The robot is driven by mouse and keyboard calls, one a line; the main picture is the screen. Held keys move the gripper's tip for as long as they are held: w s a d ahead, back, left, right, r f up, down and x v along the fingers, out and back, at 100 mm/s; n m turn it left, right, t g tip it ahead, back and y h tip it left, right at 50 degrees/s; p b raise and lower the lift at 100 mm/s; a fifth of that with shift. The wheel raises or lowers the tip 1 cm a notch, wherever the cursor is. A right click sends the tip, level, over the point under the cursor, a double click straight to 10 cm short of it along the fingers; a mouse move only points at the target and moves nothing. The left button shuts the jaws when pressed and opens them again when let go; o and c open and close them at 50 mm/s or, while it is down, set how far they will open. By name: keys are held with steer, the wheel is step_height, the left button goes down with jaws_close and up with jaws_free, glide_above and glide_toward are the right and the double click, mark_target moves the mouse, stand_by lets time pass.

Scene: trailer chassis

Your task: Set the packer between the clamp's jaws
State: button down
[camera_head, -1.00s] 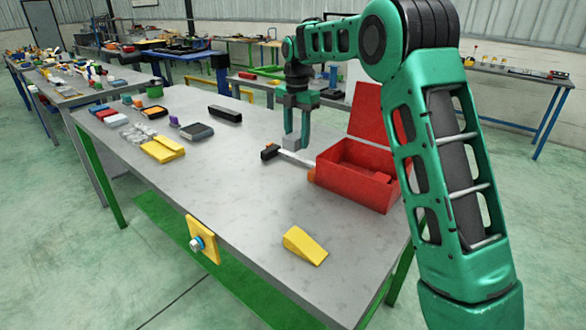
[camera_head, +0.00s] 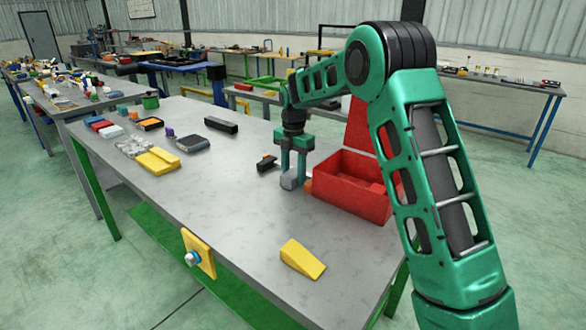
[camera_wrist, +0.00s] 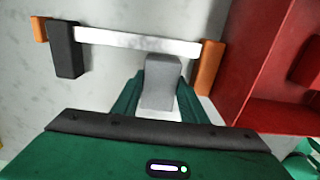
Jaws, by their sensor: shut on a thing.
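My gripper (camera_head: 290,177) is shut on the packer, a small light-grey block. The packer shows below the fingers in the head view (camera_head: 288,182) and between the fingers in the wrist view (camera_wrist: 160,82). The clamp lies on the bench, with a silver bar (camera_wrist: 135,40), a black jaw (camera_wrist: 66,50) at the left and an orange jaw (camera_wrist: 209,67) at the right. In the wrist view the packer appears between the two jaws, nearer the orange one, with gaps to both. Its top edge reaches the bar in the picture. I cannot tell whether it touches the bench.
An open red box (camera_head: 350,195) stands close to the right of the clamp. A yellow wedge (camera_head: 302,259) lies at the bench's front. A black block (camera_head: 221,125), yellow blocks (camera_head: 157,161) and other small items lie to the left.

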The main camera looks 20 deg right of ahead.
mark_target(293, 172)
steer(key=shift+w+f, duration=0.1)
steer(key=shift+f, duration=0.05)
steer(key=c, duration=1.1)
jaws_free()
steer(key=shift+f, duration=0.15)
step_height(293, 172, up, 12)
steer(key=shift+r, duration=0.1)
